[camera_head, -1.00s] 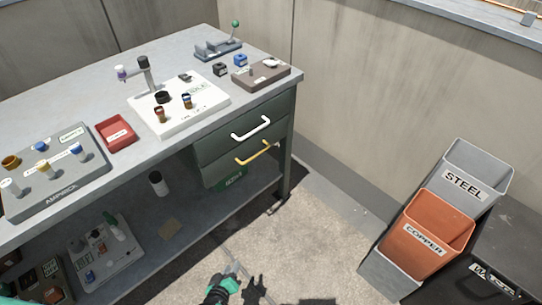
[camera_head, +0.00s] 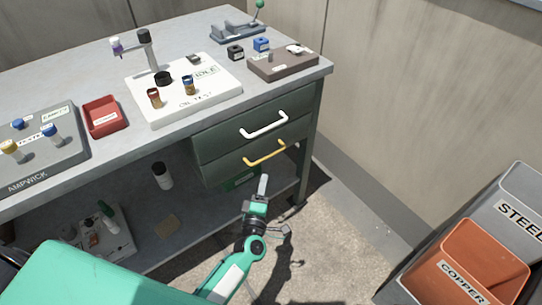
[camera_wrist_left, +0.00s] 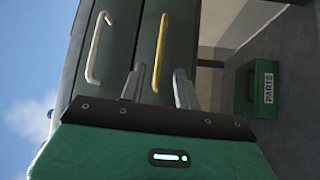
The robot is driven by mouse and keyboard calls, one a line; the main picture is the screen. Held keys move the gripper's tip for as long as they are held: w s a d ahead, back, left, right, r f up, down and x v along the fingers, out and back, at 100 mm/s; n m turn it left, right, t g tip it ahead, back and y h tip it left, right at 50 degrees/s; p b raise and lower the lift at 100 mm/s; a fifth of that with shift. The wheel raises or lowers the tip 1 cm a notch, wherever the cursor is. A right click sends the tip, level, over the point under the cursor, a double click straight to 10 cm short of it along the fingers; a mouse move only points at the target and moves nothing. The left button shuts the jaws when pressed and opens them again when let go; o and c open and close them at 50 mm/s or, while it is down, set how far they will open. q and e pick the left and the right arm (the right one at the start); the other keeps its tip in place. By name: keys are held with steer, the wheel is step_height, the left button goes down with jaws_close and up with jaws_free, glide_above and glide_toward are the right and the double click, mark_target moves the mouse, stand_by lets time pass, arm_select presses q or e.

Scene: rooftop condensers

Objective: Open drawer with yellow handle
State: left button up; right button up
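The drawer with the yellow handle (camera_head: 264,153) is the lower of two dark green drawers under the bench, and its front looks flush and closed. My left gripper (camera_head: 263,186) is just below and in front of the yellow handle in the head view. In the left wrist view the yellow handle (camera_wrist_left: 161,52) runs upright, with its lower end showing between the two spread fingers of my left gripper (camera_wrist_left: 158,88). The fingers are open, and I cannot tell whether they touch the handle. The upper drawer has a white handle (camera_head: 264,124). My right gripper is not in view.
A green parts box (camera_wrist_left: 265,88) sits on the lower shelf beneath the drawers. Copper (camera_head: 470,262) and steel (camera_head: 524,190) bins stand at the right. The bench top (camera_head: 60,75) carries several devices. The floor before the drawers is mostly clear.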

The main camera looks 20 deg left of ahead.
mark_target(269, 156)
arm_select(q)
steer(key=w, duration=0.3)
steer(key=w+a+r, duration=0.1)
steer(key=w, duration=0.7)
steer(key=shift+a+r+b, duration=0.15)
steer(key=shift+r+b, duration=0.1)
steer(key=shift+b, duration=0.05)
jaws_close()
